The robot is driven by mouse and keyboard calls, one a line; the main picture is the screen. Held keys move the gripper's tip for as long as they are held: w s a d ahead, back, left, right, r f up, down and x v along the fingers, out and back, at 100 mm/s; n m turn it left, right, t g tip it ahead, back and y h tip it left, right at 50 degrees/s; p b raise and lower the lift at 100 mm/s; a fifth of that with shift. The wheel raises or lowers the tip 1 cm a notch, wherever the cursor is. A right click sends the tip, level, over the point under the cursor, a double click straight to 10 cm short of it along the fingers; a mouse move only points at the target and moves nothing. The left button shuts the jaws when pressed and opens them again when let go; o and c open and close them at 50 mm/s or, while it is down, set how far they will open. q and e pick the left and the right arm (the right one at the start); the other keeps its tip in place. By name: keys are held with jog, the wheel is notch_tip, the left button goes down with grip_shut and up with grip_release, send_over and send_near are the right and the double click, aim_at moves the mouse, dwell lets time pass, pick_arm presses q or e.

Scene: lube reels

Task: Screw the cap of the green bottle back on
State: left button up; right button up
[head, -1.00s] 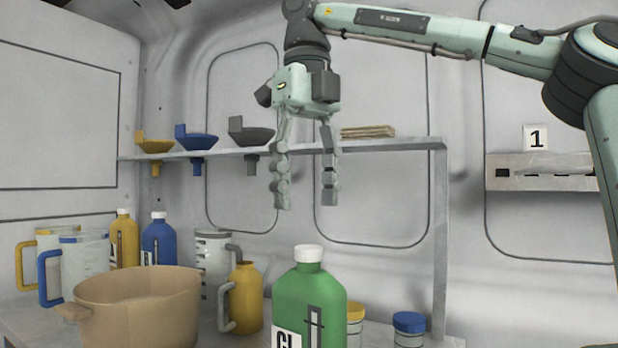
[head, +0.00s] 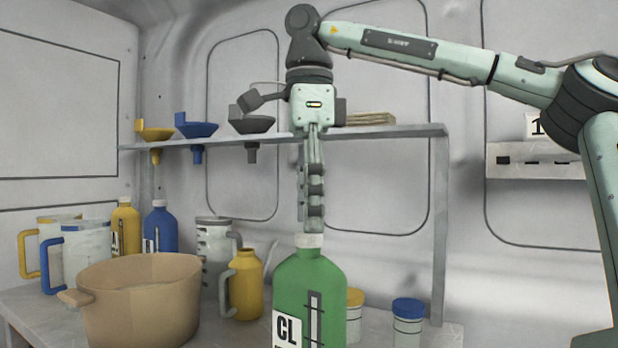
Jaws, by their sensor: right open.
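The green bottle (head: 309,285) stands upright at the front middle, with a label reading "CL". Its white cap (head: 308,241) sits on the bottle's neck; whether it is tight cannot be told. My right gripper (head: 313,222) points straight down just above the cap. Its fingers are seen edge-on, one in front of the other, and are open. The fingertips are very near the cap's top; I cannot tell whether they touch it. My left gripper is not in view.
A tan pot (head: 140,300), a yellow jug (head: 245,285) and measuring jugs stand left of the bottle. A blue-lidded jar (head: 408,318) and a yellow-lidded jar (head: 354,310) stand right. The shelf (head: 400,131) behind holds funnels (head: 197,130).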

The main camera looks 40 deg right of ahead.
jog(key=shift+f, duration=0.95)
jog(key=shift+c, duration=0.3)
jog(key=c, duration=1.1)
jog(key=shift+m, duration=1.4)
jog(key=shift+c, duration=0.2)
jog(key=o, duration=1.2)
jog(key=shift+c, duration=0.2)
jog(key=o, duration=0.3)
